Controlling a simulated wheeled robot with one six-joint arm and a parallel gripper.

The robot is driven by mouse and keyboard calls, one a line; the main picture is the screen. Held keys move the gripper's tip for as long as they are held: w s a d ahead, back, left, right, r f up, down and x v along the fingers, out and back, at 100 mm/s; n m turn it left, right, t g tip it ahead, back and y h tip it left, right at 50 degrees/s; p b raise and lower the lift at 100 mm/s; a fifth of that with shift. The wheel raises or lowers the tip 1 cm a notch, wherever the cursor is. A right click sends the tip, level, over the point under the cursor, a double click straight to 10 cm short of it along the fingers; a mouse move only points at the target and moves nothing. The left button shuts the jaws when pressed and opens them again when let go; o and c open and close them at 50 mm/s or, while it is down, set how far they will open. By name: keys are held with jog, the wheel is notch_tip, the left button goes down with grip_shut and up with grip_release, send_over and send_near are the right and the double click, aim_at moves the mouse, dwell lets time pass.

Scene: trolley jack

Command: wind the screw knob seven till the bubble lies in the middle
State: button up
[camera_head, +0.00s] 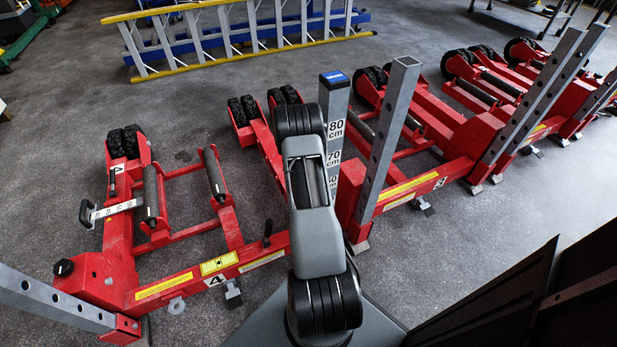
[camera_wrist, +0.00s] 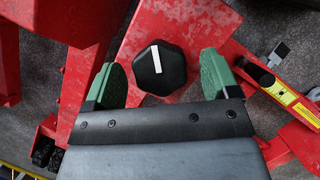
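In the wrist view a black eight-sided knob (camera_wrist: 160,68) with a white pointer line sits on a red steel surface. The line stands nearly upright in the picture. My gripper (camera_wrist: 159,62) has its two green pads apart on either side of the knob, with a visible gap on each side; it holds nothing. No number shows by this knob. In the head view my gripper is hidden behind my arm, and I cannot tell where this knob lies there. A similar black knob (camera_head: 64,268) sits on the red jack at left. I cannot make out a bubble.
Several red trolley jacks with grey perforated posts stand in a row; number labels 4 and 3 show on two frames. A scale post (camera_head: 334,130) with 80 and 70 cm marks stands beside my arm. A yellow and blue ladder (camera_head: 150,75) lies behind. Grey floor is clear between.

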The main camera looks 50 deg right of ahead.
jog(key=shift+r, duration=0.1)
jog(key=p+v, duration=0.3)
jog(key=v, duration=1)
jog(key=shift+w+r, duration=0.2)
jog(key=shift+r, duration=0.1)
jog(key=shift+a, duration=0.1)
jog(key=s+a+r+t+p, duration=0.1)
jog(key=a+r+p, duration=0.4)
jog(key=r, duration=0.4)
jog(key=a+r+m+t+p, duration=0.1)
jog(key=a+r+t+p, duration=0.15)
jog(key=a+r, duration=0.55)
jog(key=s+a+r+p, duration=0.1)
jog(key=a+r+p, duration=0.4)
jog(key=r, duration=0.5)
jog(key=s+a+r+m+t+y+p, duration=0.1)
jog(key=s+a+r+t+p, duration=0.3)
jog(key=s+a+r+p, duration=0.7)
jog(key=s+a+r+m, duration=0.1)
jog(key=s+a+r, duration=0.2)
jog(key=a+r, duration=0.1)
jog(key=shift+m+p, duration=0.3)
jog(key=shift+p, duration=0.1)
